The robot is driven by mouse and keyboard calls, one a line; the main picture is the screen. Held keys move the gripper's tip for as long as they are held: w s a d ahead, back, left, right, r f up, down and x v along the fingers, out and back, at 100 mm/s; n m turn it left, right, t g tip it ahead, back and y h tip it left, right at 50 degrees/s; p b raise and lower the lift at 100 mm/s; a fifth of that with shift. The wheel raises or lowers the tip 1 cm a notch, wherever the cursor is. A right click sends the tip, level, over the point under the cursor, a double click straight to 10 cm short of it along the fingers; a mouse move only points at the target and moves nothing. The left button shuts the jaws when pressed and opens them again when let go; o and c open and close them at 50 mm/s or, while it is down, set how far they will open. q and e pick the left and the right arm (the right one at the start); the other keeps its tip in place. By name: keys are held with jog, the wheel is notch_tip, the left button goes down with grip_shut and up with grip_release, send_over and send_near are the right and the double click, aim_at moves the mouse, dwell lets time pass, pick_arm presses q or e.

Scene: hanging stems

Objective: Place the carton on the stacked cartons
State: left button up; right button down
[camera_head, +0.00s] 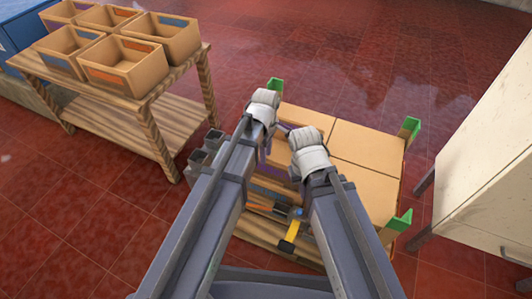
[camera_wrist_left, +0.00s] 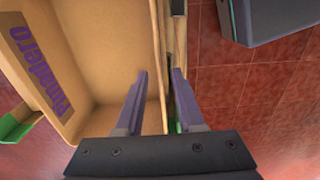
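Several tan cartons are stacked on a low pallet (camera_head: 265,240); one shows at the right (camera_head: 365,145). In the left wrist view an open carton (camera_wrist_left: 105,45) with a purple label on one wall lies under my left gripper (camera_wrist_left: 160,74). Its fingers are apart, one inside the carton and one outside, with the wall between them. I see no clear grip on that wall. In the head view both hands are over the near left part of the stack, close together. My right gripper (camera_head: 298,182) points down; its fingertips are mostly hidden by its arm.
Green corner posts (camera_head: 410,129) stand around the stack. A wooden table (camera_head: 150,112) with several open cartons (camera_head: 125,65) stands at the left. A pale cabinet (camera_head: 485,150) stands close at the right. Red tiled floor is free behind the stack.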

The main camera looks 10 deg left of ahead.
pick_arm(q)
notch_tip(320, 180, up, 6)
jog(key=p, duration=0.5)
jog(key=shift+r, duration=0.25)
jog(key=s+r+m+p, duration=0.6)
jog(key=r+m+p, duration=0.3)
jog(key=r+p, duration=0.2)
jog(key=s+r+m+y+p, duration=0.1)
jog(key=s+r+m+p, duration=0.6)
jog(key=r+m+p, duration=0.2)
notch_tip(320, 180, up, 2)
jog(key=shift+d+r+p, duration=0.1)
jog(key=shift+d+p, duration=0.1)
jog(key=shift+p, duration=0.95)
